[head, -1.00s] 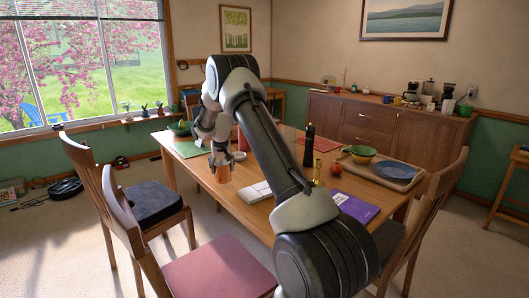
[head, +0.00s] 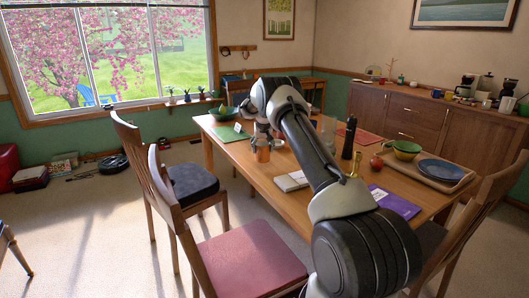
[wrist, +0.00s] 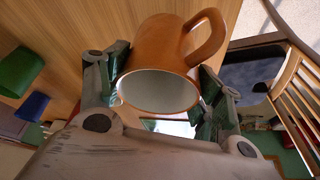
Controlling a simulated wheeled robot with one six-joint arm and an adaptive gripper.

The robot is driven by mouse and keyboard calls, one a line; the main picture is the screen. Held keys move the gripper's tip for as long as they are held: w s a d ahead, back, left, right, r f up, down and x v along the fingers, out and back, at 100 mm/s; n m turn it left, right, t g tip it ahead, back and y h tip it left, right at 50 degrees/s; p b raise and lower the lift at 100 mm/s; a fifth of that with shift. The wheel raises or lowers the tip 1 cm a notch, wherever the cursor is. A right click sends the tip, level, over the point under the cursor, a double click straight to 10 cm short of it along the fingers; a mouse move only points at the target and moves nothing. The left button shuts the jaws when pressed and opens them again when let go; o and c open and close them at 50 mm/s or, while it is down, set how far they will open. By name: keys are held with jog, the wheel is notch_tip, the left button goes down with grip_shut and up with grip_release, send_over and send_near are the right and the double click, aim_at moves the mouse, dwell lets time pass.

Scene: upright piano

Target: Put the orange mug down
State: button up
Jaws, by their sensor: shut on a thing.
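The orange mug (head: 263,153) is in my gripper (head: 262,138), by the left edge of the dining table (head: 237,165). The wrist view shows the mug (wrist: 160,60) between the two fingers of my gripper (wrist: 160,95). One finger is on each side of it, and its handle points to the upper right. The mug's open mouth faces the wrist camera, and its inside is pale. The table's wood grain shows behind it. I cannot tell whether the mug's base touches the table.
A white book (head: 292,181), a dark pepper mill (head: 348,138), a green placemat (head: 228,133), a purple folder (head: 394,202) and a tray with a blue plate (head: 440,170) are on the table. Chairs with a dark seat (head: 193,183) and a red seat (head: 250,258) stand along the near left side.

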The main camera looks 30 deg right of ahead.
aim_at(262, 151)
jog(key=shift+f, duration=1.3)
jog(key=shift+f, duration=0.15)
jog(key=o, duration=1.2)
